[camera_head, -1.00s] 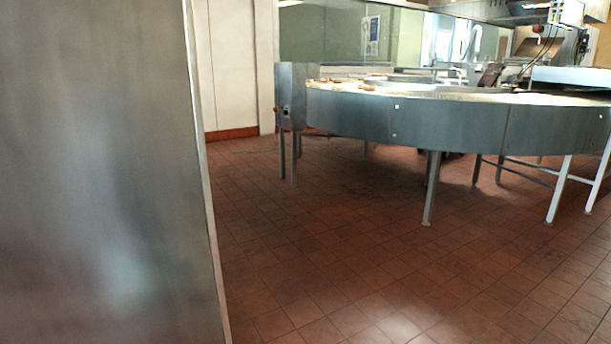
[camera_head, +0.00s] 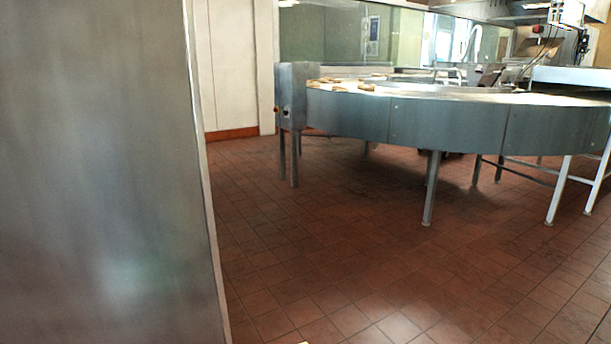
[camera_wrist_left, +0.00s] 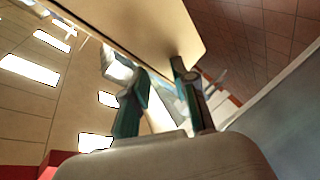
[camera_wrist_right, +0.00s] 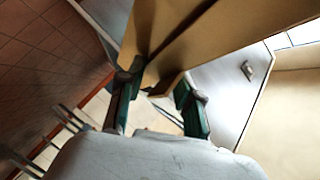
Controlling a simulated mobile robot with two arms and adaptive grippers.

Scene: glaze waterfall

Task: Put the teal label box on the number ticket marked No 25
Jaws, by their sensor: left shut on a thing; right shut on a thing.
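My left gripper (camera_wrist_left: 150,78) shows in the left wrist view, with its fingers at the edge of a tan, flat-sided thing (camera_wrist_left: 145,25), and is shut on it. My right gripper (camera_wrist_right: 157,82) shows in the right wrist view and is shut on a tan, flat-sided thing (camera_wrist_right: 235,28) with a dark crease or gap. It may be the same box, but no teal label shows on the sides in view. Neither gripper shows in the head view. No ticket marked No 25 can be made out.
A large metal panel (camera_head: 100,170) fills the left of the head view, very close. A round steel table (camera_head: 450,122) on legs stands beyond, with several small brown items (camera_head: 355,83) on top. Red tiled floor (camera_head: 330,240) lies open between them. A white-legged stand (camera_head: 560,190) is at right.

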